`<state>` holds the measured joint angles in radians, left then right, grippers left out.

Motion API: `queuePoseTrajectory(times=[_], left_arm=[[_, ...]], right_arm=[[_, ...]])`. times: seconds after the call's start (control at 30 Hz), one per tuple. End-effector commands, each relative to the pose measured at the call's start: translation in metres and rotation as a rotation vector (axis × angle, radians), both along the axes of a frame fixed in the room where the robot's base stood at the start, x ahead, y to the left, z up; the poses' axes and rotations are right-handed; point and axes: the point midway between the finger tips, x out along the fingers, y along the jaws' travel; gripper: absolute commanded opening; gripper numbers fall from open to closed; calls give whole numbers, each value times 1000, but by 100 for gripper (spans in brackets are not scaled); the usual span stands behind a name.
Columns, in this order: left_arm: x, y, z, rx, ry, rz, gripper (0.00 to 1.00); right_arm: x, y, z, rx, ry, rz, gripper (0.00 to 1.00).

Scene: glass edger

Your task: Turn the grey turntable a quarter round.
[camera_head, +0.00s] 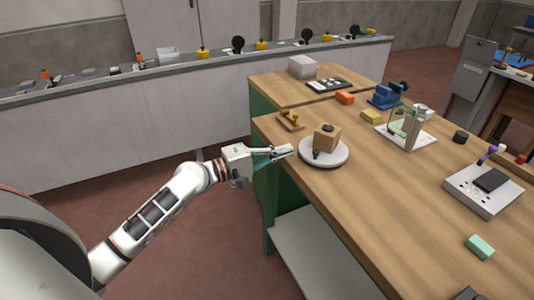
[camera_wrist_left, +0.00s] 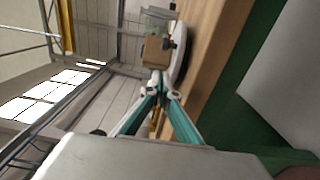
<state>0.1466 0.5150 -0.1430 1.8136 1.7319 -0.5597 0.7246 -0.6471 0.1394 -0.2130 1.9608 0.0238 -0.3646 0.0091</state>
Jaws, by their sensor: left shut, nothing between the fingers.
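The grey turntable (camera_head: 335,160) is a round light disc near the left edge of the wooden workbench. It carries a brown block (camera_head: 327,138) with a dark round spot on top, and a small dark knob (camera_head: 316,154) stands at its near side. My left gripper (camera_head: 290,150) is shut and empty, its fingertips at or close to the turntable's left rim; contact cannot be told. In the left wrist view the closed fingertips (camera_wrist_left: 159,80) point toward the turntable (camera_wrist_left: 181,60) and the brown block (camera_wrist_left: 155,50). My right gripper is not in view.
A small wooden rack (camera_head: 290,121) with yellowish pieces lies behind the turntable. A glass piece on a white base (camera_head: 405,138), a blue vise (camera_head: 385,97) and a grey device (camera_head: 483,197) stand farther right. The bench (camera_head: 375,205) in front of the turntable is clear.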

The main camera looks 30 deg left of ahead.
Motion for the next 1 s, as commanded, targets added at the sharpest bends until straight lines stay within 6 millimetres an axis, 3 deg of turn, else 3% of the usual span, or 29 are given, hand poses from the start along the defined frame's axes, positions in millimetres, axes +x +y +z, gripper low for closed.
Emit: queuePoseTrajectory(times=[0.03,0.33,1.0], left_arm=[[8,-7,3,-3,-2,-1,0],[11,-41,1,-2,1,-1,0],[16,-50,0,-1,1,4,0]], right_arm=[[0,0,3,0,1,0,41],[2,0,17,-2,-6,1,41],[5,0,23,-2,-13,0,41]])
